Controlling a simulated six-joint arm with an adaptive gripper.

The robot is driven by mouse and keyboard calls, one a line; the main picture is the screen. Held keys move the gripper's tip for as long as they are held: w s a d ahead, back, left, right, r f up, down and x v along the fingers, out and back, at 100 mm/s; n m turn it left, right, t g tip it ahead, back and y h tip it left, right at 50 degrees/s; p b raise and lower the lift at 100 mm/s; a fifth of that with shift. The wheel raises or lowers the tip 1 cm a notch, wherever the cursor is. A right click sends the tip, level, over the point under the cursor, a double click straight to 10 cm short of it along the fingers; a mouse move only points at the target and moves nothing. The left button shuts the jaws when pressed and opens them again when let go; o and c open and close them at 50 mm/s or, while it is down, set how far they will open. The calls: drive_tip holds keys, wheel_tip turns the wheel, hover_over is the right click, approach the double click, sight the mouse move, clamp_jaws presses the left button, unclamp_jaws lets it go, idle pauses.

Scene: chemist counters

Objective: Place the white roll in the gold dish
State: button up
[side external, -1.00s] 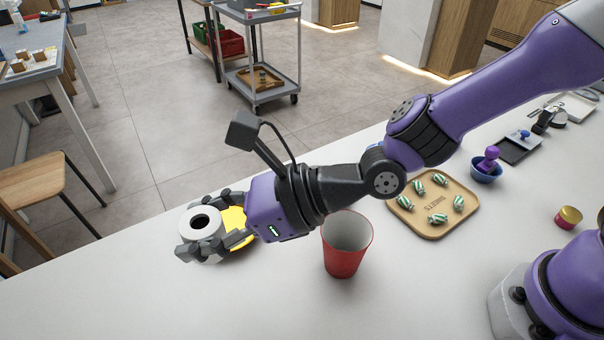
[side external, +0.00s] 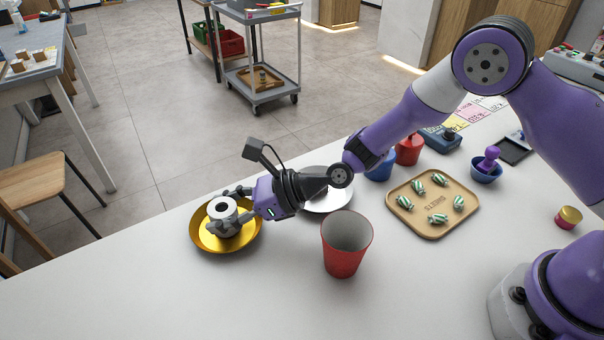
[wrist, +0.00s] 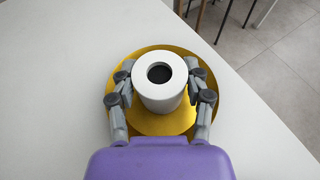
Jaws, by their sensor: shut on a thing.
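The white roll (side external: 221,209) stands upright between the fingers of my gripper (side external: 230,211), which is shut on it. In the wrist view the roll (wrist: 160,84) has a finger on each side, and my gripper (wrist: 160,98) shows gold all around below it. The gold dish (side external: 212,242) lies on the counter under the roll, near the far-left edge, and its rim also shows in the wrist view (wrist: 147,51). The roll is over or inside the dish; I cannot tell whether its base touches the bottom.
A red cup (side external: 343,256) stands to the right of the dish. A white plate (side external: 327,200) lies behind my gripper. A tan tray (side external: 408,206) with several striped sweets is farther right. The counter's front left (side external: 150,300) is clear.

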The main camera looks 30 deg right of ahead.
drive_tip(key=shift+f, duration=0.1)
drive_tip(key=o, duration=1.2)
drive_tip(key=shift+c, duration=0.2)
drive_tip(key=shift+d+r, duration=0.1)
drive_tip(key=shift+r, duration=0.15)
drive_tip(key=v, duration=1.1)
drive_tip(key=shift+s+d+r, duration=0.1)
drive_tip(key=shift+s+d, duration=0.15)
